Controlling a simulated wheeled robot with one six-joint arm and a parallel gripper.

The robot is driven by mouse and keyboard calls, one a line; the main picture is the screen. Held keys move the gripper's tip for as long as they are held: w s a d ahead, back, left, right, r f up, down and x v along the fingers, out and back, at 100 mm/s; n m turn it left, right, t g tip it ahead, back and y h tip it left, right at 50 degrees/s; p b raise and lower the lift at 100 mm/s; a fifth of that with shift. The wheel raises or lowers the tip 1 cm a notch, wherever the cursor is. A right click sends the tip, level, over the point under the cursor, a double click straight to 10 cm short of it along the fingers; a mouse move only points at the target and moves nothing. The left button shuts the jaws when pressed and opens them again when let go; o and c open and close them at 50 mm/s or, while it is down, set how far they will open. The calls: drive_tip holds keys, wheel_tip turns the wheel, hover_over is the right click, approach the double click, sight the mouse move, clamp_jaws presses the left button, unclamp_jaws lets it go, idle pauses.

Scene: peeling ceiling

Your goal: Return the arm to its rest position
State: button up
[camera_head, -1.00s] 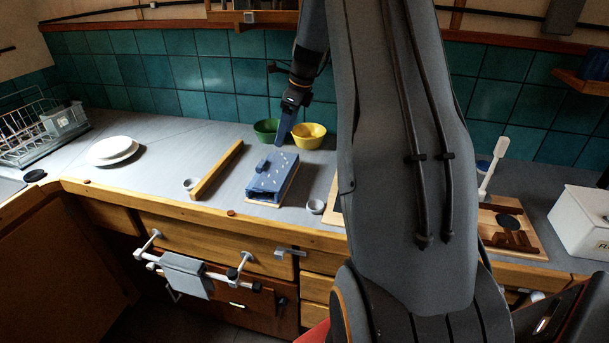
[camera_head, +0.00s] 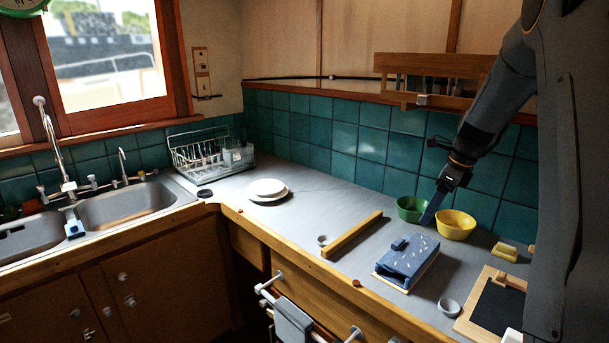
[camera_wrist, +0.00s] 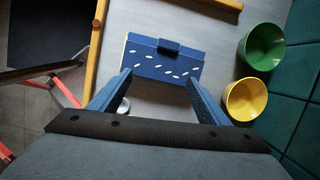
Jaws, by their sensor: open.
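My arm reaches over the counter from the right side of the head view. My gripper (camera_head: 428,218) points down beside the green bowl (camera_head: 409,208) and above the counter. In the wrist view its two blue fingers (camera_wrist: 157,92) stand wide apart with nothing between them. A blue box-like object with white marks (camera_head: 408,260) lies on the counter in front of the gripper. It also shows beyond the fingertips in the wrist view (camera_wrist: 163,62), apart from them.
A yellow bowl (camera_head: 456,225) stands beside the green one. A wooden bar (camera_head: 352,234), a small grey cup (camera_head: 448,306) and a framed dark board (camera_head: 497,305) lie nearby. White plates (camera_head: 267,189), a dish rack (camera_head: 210,150) and a sink (camera_head: 125,205) are to the left.

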drive_tip(key=s+a+f+n+h+b, duration=0.1)
drive_tip(key=s+a+f+n+b, duration=0.4)
drive_tip(key=s+a+f+n, duration=0.3)
drive_tip(key=s+a+f+n+g+h+b, duration=0.1)
drive_tip(key=s+a+f+n+b, duration=0.4)
drive_tip(key=s+a+n, duration=1)
wheel_tip(320, 180, down, 3)
drive_tip(key=s+n, duration=0.1)
drive_tip(key=n, duration=0.2)
drive_tip(key=shift+s+a+n+b, duration=0.15)
drive_tip(key=shift+s+n+b, duration=0.15)
drive_tip(key=shift+n, duration=0.1)
